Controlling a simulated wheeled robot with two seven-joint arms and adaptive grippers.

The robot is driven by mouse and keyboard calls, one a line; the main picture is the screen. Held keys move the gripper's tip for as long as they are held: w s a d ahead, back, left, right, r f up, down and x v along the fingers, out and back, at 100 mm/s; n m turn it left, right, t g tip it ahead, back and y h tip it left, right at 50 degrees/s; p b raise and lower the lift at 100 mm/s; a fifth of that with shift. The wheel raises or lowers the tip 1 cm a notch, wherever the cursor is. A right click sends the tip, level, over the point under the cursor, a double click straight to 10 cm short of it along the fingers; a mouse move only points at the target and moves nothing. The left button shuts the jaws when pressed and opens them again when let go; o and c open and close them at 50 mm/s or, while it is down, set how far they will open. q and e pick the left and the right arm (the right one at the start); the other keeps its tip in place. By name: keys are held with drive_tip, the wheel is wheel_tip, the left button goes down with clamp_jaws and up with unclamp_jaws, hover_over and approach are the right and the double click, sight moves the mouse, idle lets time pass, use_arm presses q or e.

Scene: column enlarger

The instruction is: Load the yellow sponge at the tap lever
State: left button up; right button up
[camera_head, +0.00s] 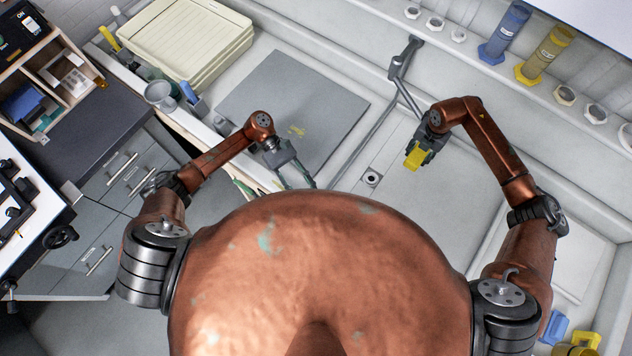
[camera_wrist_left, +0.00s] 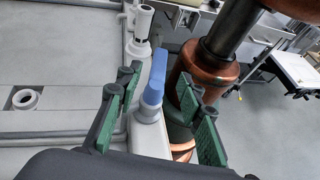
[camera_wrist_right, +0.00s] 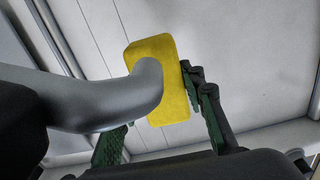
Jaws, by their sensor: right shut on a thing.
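The yellow sponge (camera_head: 416,158) is held in my right gripper (camera_head: 423,152), above the pale sink floor and by the outer end of the grey tap spout (camera_head: 408,97). In the right wrist view the sponge (camera_wrist_right: 172,50) sits between the fingers, and the curved spout (camera_wrist_right: 135,92) covers part of it; whether they touch I cannot tell. My left gripper (camera_head: 298,176) is open at the sink's front edge. In the left wrist view a blue tap lever (camera_wrist_left: 154,80) stands upright on a grey fitting, between or just beyond the green fingers; contact is unclear.
A grey board (camera_head: 292,98) lies left of the tap, with cream trays (camera_head: 190,40) beyond it. A drain (camera_head: 372,177) is in the sink floor. Blue (camera_head: 506,32) and yellow (camera_head: 545,55) cylinders stand along the back ledge. The sink floor around the drain is clear.

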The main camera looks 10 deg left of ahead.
sight(318, 213)
use_arm(q)
drive_tip(key=shift+v, duration=1.35)
drive_tip(key=shift+c, duration=0.2)
